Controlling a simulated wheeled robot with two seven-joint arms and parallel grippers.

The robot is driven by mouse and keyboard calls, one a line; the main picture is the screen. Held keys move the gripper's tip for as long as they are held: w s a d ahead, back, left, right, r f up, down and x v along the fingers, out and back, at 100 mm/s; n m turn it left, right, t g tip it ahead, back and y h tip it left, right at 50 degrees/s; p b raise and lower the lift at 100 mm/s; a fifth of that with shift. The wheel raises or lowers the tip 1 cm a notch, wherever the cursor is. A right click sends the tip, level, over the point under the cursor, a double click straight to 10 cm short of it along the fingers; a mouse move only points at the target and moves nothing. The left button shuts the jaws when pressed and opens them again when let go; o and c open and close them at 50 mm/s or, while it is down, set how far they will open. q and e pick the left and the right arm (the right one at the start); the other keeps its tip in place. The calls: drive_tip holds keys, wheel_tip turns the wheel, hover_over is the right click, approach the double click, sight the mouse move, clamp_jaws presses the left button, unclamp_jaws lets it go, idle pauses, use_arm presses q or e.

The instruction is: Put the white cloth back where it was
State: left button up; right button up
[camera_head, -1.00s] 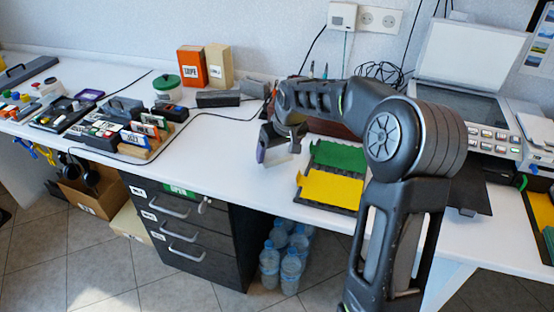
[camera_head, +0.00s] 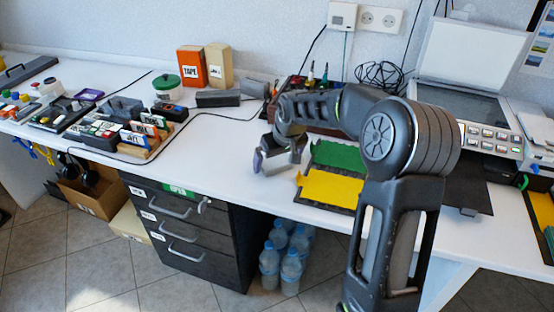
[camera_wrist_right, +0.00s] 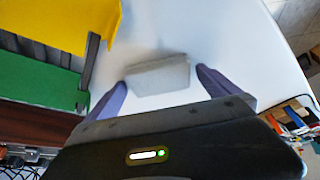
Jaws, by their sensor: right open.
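The white cloth (camera_wrist_right: 158,76) is a small folded pale block on the white table, in the upper middle of the right wrist view. My right gripper (camera_wrist_right: 160,84) is open, with one purple-grey finger to each side of the cloth. Whether the fingers touch it I cannot tell. In the head view the right gripper (camera_head: 276,160) is low over the table, left of the dark tray; the cloth hardly shows there against the white top. A yellow cloth (camera_head: 331,189) and a green cloth (camera_head: 338,155) lie in the dark tray (camera_head: 318,206). My left gripper is not in view.
A tool box (camera_head: 325,90) with upright screwdrivers stands behind my right arm. A black cable (camera_head: 205,114) crosses the table. Small boxes and a rack (camera_head: 145,140) stand to the left. A printer (camera_head: 470,95) is at the right.

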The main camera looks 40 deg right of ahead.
drive_tip(key=shift+r, duration=0.4)
drive_tip(key=p+v, duration=0.1)
drive_tip(key=v, duration=1)
drive_tip(key=shift+r, duration=0.25)
drive_tip(key=shift+s+a, duration=0.1)
